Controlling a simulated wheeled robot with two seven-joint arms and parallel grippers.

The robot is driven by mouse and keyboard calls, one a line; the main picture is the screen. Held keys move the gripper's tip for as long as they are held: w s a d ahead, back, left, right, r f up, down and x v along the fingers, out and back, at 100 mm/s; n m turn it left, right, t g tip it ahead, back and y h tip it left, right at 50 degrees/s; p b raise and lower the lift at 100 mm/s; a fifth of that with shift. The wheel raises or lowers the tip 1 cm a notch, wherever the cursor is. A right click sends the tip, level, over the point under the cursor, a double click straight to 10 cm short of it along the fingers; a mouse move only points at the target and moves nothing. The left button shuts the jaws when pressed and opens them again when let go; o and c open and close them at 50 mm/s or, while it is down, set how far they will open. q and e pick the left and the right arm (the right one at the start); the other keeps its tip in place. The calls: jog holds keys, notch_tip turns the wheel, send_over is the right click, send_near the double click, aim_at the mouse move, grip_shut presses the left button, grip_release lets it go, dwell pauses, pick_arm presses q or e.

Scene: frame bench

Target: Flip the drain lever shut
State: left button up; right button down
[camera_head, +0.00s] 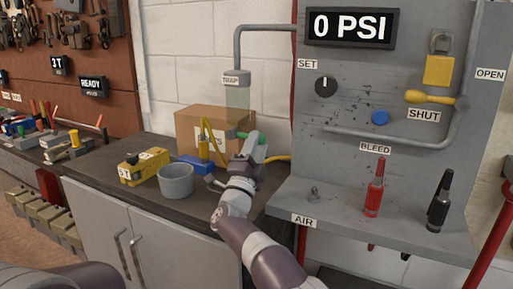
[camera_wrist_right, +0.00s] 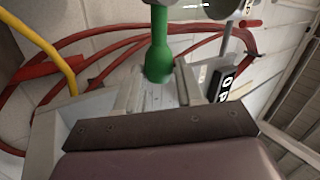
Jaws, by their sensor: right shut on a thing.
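The drain lever is a small green handle (camera_head: 262,139) at the foot of the trap (camera_head: 237,97), a clear greenish bowl under a grey cap labelled TRAP. My right gripper (camera_head: 250,138) is at the lever and covers part of it. In the right wrist view the green lever (camera_wrist_right: 158,50) reaches down between the fingers of my right gripper (camera_wrist_right: 158,85), which are shut on it. The valve body behind the fingers is hidden in the head view. My left gripper is out of sight.
A cardboard box (camera_head: 195,120), grey cup (camera_head: 175,181), yellow block (camera_head: 143,168) and blue item (camera_head: 197,165) stand on the bench near my right arm. The grey panel (camera_head: 338,120) with a 0 PSI display (camera_head: 351,28) rises at right, its shelf holding red and black tools.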

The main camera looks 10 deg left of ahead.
jog(key=shift+f, duration=0.2)
jog(key=c, duration=0.7)
grip_release()
jog(key=shift+a+r, duration=0.1)
jog(key=v, duration=1.2)
jog(key=shift+s+f+b, duration=0.2)
jog(key=shift+s+b, duration=0.1)
jog(key=shift+b, duration=0.05)
